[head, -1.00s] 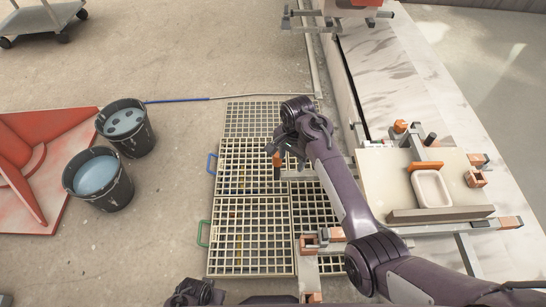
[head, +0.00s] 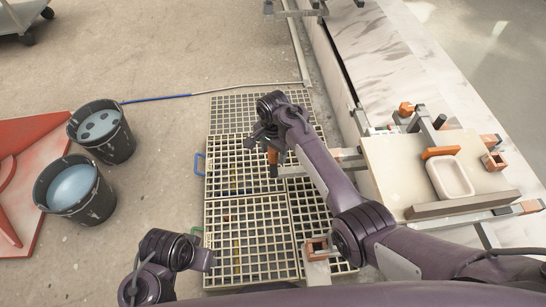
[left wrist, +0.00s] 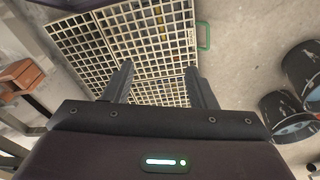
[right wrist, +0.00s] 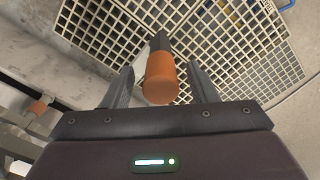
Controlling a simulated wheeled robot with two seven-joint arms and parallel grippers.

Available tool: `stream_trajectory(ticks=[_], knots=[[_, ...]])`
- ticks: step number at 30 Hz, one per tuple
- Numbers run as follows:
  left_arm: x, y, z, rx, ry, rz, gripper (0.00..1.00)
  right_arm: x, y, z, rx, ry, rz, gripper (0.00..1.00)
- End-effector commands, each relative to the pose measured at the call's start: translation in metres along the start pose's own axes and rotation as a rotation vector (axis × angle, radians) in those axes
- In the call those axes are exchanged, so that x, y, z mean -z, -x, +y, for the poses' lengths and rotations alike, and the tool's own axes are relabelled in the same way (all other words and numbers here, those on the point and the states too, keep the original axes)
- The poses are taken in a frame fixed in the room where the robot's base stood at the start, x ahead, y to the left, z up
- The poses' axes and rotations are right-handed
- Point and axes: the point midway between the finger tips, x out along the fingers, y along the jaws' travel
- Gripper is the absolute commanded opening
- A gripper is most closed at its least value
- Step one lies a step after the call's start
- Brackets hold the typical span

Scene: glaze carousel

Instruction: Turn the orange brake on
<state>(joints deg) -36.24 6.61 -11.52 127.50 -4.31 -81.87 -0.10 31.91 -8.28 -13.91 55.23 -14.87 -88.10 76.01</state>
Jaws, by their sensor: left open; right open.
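An upright orange grip with a dark end (head: 273,156) shows over the floor grating, by my right gripper (head: 266,138). In the right wrist view this orange grip (right wrist: 160,80) lies between the two spread fingers, with clear gaps on both sides. My right gripper is open, and I see no contact. Other orange parts are an orange bar (head: 441,153) beside the white tray and an orange knob (head: 406,108) behind it. I cannot tell for sure which one is the brake. My left gripper (left wrist: 162,85) is open and empty above the grating, low in the head view.
The pale grating (head: 245,215) covers the floor under both grippers. Two dark buckets stand at the left, one nearer (head: 75,187) and one farther (head: 101,128). A board (head: 385,160) with a white tray (head: 450,178) is at the right. A blue hose (head: 155,98) lies behind.

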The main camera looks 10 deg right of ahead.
Motion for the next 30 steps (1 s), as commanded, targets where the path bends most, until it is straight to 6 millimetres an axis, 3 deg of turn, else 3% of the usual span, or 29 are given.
stream_trajectory(ticks=[6, 15, 27, 30], knots=[[0.006, -0.007, 0.007, -0.012, -0.018, 0.053, 0.52, 0.001, -0.023, 0.0, 0.001, 0.0, 0.001, 0.53], [0.008, -0.006, 0.008, -0.013, -0.021, 0.063, 0.52, 0.001, -0.024, 0.0, 0.001, 0.0, 0.001, 0.53], [0.008, -0.006, 0.008, -0.013, -0.02, 0.063, 0.52, 0.001, -0.024, 0.0, 0.001, 0.0, 0.001, 0.02], [0.008, -0.006, 0.008, -0.013, -0.02, 0.063, 0.52, 0.001, -0.024, 0.0, 0.001, 0.0, 0.001, 0.0]])
